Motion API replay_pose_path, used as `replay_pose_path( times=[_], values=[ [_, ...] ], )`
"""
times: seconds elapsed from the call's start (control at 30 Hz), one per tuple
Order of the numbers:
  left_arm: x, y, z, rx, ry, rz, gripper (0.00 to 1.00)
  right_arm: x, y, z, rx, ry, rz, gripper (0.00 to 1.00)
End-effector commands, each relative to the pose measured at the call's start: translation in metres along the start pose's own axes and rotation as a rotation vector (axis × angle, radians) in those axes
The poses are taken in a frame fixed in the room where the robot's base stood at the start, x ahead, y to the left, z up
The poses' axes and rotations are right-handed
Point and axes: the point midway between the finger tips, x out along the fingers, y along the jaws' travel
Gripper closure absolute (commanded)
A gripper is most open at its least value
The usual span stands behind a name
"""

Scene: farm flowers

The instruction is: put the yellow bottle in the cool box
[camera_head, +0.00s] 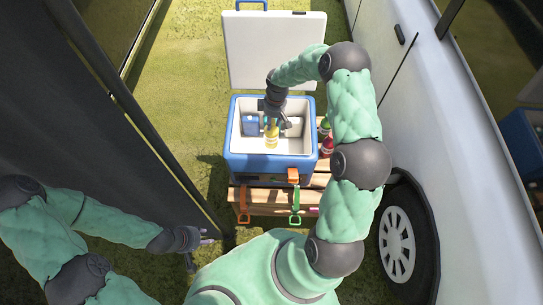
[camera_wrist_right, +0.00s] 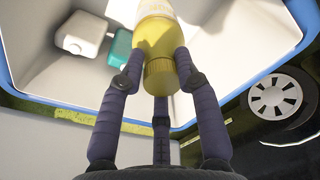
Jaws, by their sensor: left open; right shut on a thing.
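The cool box (camera_head: 233,160) is blue with a white inside, and its lid (camera_head: 275,50) stands open at the back. My right gripper (camera_head: 274,122) is over the opening of the cool box, shut on the yellow bottle (camera_head: 271,139). In the right wrist view the fingers of my right gripper (camera_wrist_right: 161,75) close around the yellow bottle (camera_wrist_right: 160,45) near its cap, with the white inside of the box beyond. I cannot tell whether the bottle touches the box floor. My left gripper (camera_head: 205,242) is open and empty at the lower left, away from the box.
A blue item (camera_head: 250,125) is inside the box at the left. A red bottle (camera_head: 327,146) and a green one (camera_head: 325,126) stand right of the box. The box rests on a wooden crate (camera_head: 265,208) with straps. A white vehicle (camera_head: 440,110) borders the right side.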

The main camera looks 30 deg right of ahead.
Motion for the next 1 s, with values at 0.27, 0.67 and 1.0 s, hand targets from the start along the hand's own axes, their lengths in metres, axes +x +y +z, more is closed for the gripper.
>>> replay_pose_path(
  times=[0.27, 0.67, 1.0],
  values=[
    [0.021, -0.007, -0.001, 0.0, 0.0, 0.0, 0.59, 0.021, 0.002, 0.001, 0.001, 0.0, 0.001, 1.0],
    [0.038, -0.014, -0.002, 0.0, 0.0, 0.0, 0.59, 0.07, 0.004, 0.005, 0.001, 0.0, 0.001, 1.0],
    [0.054, -0.019, -0.002, 0.0, 0.0, 0.0, 0.59, 0.109, 0.005, 0.008, 0.001, -0.001, -0.001, 1.0]
  ],
)
